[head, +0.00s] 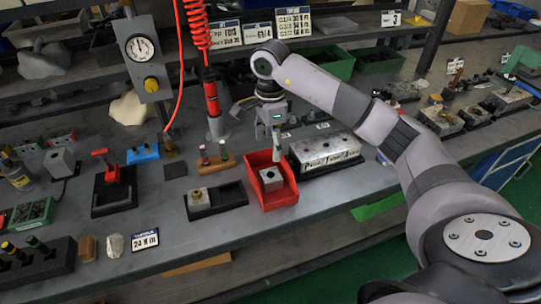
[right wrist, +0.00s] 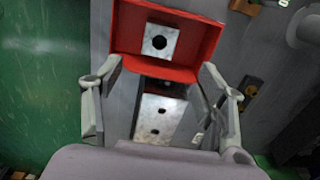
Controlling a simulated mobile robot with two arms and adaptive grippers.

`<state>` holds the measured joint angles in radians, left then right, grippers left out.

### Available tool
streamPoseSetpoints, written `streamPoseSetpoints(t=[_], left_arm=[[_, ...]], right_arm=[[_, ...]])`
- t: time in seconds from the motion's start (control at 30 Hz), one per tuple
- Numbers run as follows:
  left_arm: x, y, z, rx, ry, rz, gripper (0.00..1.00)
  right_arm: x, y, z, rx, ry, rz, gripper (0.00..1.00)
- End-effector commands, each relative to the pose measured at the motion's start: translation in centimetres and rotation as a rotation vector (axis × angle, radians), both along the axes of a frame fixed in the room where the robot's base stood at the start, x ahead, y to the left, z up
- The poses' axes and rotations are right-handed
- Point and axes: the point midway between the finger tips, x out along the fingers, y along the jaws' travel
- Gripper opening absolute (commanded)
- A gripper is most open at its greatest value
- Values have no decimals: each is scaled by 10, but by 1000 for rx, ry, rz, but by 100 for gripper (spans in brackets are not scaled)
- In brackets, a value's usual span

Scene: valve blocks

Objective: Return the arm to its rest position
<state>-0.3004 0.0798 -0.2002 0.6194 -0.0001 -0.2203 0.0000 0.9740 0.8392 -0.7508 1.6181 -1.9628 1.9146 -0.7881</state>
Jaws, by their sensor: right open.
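My right gripper (head: 277,143) hangs from the arm over the workbench, just above and behind the red bin (head: 280,200). In the right wrist view its two fingers (right wrist: 160,82) are spread wide with nothing between them. The red bin also shows at the top of that view (right wrist: 213,38). A silver valve block (head: 271,175) with a dark round hole lies in the bin; it shows in the right wrist view too (right wrist: 160,42). The gripper is apart from the block. My left gripper is not seen.
A long metal block with several holes (head: 325,150) stands right of the bin. A black tray (head: 230,194) with a small brass-topped block (head: 198,198) lies left of it.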

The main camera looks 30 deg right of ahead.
Motion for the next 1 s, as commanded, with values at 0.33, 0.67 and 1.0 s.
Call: streamPoseSetpoints(t=[0.33, 0.67, 1.0], left_arm=[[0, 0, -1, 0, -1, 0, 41], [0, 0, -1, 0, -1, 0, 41], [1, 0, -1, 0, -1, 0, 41]], right_arm=[[0, 0, 6, -1, 1, 0, 66], [0, 4, 3, 13, -3, 4, 66], [-9, 189, -16, 665, -105, 22, 66]])
